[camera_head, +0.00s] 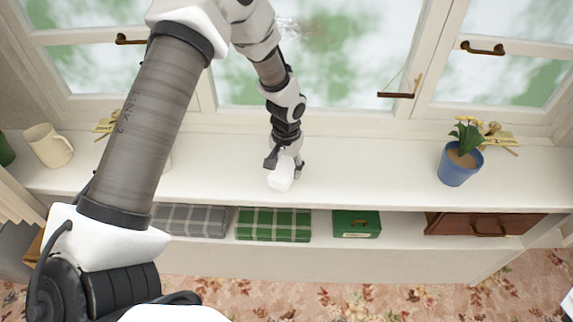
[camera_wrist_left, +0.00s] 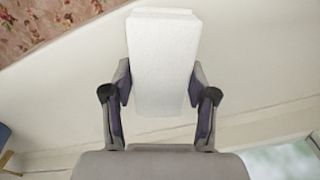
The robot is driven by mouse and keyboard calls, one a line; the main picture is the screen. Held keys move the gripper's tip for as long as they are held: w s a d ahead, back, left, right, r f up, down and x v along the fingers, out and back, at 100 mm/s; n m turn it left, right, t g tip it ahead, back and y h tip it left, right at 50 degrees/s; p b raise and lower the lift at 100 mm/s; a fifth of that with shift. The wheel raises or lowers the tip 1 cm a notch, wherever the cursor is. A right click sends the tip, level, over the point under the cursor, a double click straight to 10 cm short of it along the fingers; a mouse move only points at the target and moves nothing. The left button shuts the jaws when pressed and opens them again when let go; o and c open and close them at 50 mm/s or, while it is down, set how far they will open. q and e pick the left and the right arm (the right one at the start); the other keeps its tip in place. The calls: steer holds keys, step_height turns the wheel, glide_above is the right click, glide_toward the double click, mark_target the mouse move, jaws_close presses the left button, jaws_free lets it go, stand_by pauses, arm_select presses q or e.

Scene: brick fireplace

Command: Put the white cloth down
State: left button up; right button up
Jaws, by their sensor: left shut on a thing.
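My left gripper (camera_head: 284,164) reaches down over the white window-seat shelf (camera_head: 370,175) in the head view. It is shut on the white cloth (camera_head: 281,178), a small pale folded block just below its fingers. In the left wrist view the cloth (camera_wrist_left: 163,60) stands out between the two fingers (camera_wrist_left: 160,98), which press on its sides. Whether the cloth touches the shelf top or hangs just above it, I cannot tell. My right gripper is in neither view.
A blue pot with a plant (camera_head: 455,168) stands on the shelf at right. A cream mug (camera_head: 48,146) stands at far left. Folded blankets (camera_head: 273,225), a green box (camera_head: 357,224) and a brown case (camera_head: 487,223) lie on the lower shelf. The shelf top between cloth and pot is clear.

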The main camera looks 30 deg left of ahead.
mark_target(287, 169)
arm_select(q)
steer(key=shift+w+a, duration=0.45)
steer(key=shift+w, duration=0.35)
steer(key=shift+w+a+f, duration=0.1)
steer(key=shift+w+f, duration=0.1)
steer(key=shift+f, duration=0.05)
step_height(287, 169, down, 3)
steer(key=shift+r+p, duration=0.15)
steer(key=shift+p, duration=0.5)
steer(key=shift+f, duration=0.3)
steer(key=shift+f, duration=0.1)
steer(key=o, duration=1)
